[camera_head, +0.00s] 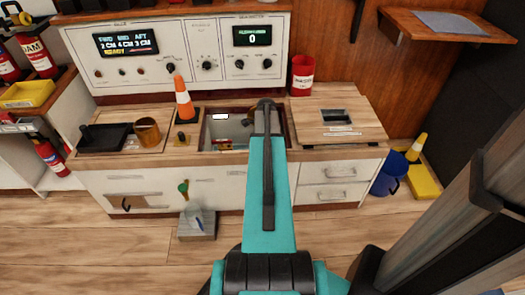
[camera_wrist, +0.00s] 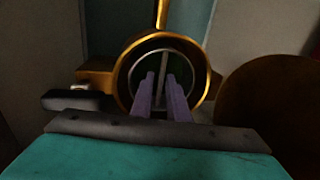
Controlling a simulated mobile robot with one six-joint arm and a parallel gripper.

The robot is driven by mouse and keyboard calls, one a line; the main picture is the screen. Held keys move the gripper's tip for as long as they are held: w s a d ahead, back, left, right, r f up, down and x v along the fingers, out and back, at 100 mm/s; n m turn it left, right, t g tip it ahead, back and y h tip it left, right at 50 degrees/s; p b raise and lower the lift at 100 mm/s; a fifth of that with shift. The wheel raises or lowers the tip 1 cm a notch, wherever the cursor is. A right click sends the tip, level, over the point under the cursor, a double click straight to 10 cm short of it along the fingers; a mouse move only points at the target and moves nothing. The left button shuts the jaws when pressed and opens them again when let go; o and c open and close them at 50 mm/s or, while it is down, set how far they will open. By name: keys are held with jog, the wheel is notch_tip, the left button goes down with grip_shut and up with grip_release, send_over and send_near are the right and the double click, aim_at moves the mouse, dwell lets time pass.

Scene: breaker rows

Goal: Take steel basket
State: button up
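In the wrist view, a brass round housing (camera_wrist: 206,78) faces me with its mouth open. Inside it is a thin steel ring (camera_wrist: 133,68) with a narrow upright bar across the middle, which looks like the steel basket; its depth is dark. My gripper (camera_wrist: 160,76) points into the mouth, its two fingers apart on either side of the bar. I cannot tell whether they touch it. In the head view, my arm reaches down over the open recess (camera_head: 217,131) in the counter and hides the gripper and housing.
An orange cone (camera_head: 184,99) stands left of the recess, beside a brass pot (camera_head: 147,133) and a black tray (camera_head: 104,139). A red bin (camera_head: 302,75) stands behind, right of my arm. A dark handle (camera_wrist: 75,100) and brown round shape (camera_wrist: 265,105) flank the housing.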

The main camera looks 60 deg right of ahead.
dwell(0.3)
grip_shut()
jog(key=shift+r, duration=0.1)
notch_tip(320, 180, up, 28)
jog(key=p, duration=0.7)
jog(key=shift+p, duration=0.35)
jog(key=shift+w, duration=0.1)
